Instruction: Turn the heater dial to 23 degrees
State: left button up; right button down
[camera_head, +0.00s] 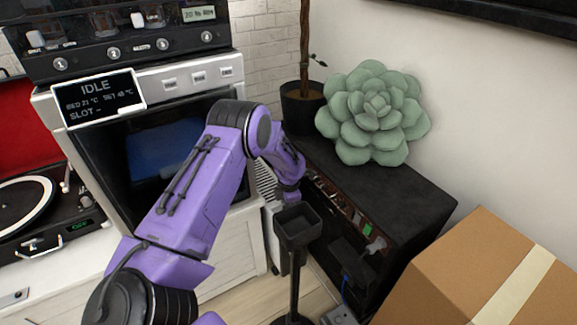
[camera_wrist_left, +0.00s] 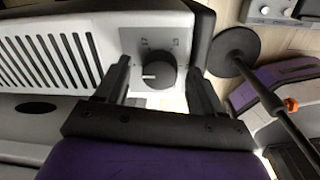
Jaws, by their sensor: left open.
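The heater (camera_wrist_left: 60,45) is white with a slatted vent, and a strip of it shows in the head view (camera_head: 267,182). A short white mark on the dial points left in the left wrist view. My left gripper (camera_wrist_left: 157,66) is open, with one finger on each side of the dial. I cannot tell whether either finger touches it. In the head view my left arm hides the dial and the fingers. My right gripper is not in view.
A black stand with a small tray (camera_head: 297,226) is close to my left wrist. A black cabinet (camera_head: 400,190) bears a succulent (camera_head: 372,112) and a potted plant (camera_head: 301,105). A cardboard box (camera_head: 470,270) is at front right. A machine displaying IDLE (camera_head: 97,97) stands behind my arm.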

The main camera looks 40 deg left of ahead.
pick_arm(q)
jog(key=c, duration=1.1)
jog(key=shift+o, duration=0.2)
